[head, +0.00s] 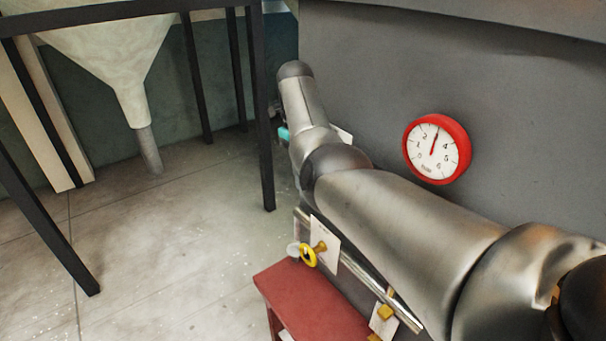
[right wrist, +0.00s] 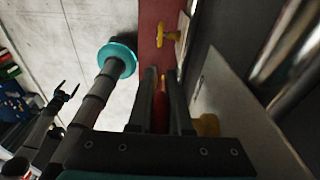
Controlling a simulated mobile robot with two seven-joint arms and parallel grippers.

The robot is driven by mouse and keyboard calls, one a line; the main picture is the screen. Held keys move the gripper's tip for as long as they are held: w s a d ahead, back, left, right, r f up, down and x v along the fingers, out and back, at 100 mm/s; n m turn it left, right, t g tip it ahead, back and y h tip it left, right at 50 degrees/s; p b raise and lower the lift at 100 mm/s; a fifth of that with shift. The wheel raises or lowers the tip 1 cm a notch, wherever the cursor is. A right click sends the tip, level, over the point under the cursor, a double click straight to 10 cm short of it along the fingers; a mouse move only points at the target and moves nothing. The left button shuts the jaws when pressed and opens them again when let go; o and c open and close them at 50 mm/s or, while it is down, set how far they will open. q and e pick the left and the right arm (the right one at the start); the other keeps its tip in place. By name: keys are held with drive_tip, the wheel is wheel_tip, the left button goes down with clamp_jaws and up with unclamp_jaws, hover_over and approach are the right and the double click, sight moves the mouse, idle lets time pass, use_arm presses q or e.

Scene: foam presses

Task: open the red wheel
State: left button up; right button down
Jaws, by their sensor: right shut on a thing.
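My right gripper (right wrist: 165,78) reaches forward in the right wrist view, its two dark fingers close together. A narrow red piece (right wrist: 160,108) shows between the fingers, and the gripper is shut on it. It looks like the red wheel seen edge-on, with most of it hidden by the fingers. In the head view my arm covers that gripper and the wheel. My left gripper (right wrist: 68,91) is small at the left of the right wrist view, with its fingers apart and empty, far from the wheel.
A yellow wheel (head: 308,256) on a pipe stands above a red bench (head: 312,305). A yellow fitting (head: 385,312) is nearer. A red-rimmed gauge (head: 437,149) is on the grey machine wall (head: 540,120). A hopper (head: 115,50) with dark posts stands left; the floor between is clear.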

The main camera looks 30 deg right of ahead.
drive_tip(key=shift+s+f, duration=0.1)
idle(0.3)
drive_tip(key=c, duration=0.9)
unclamp_jaws()
drive_tip(key=shift+c, duration=0.2)
drive_tip(key=shift+o, duration=0.5)
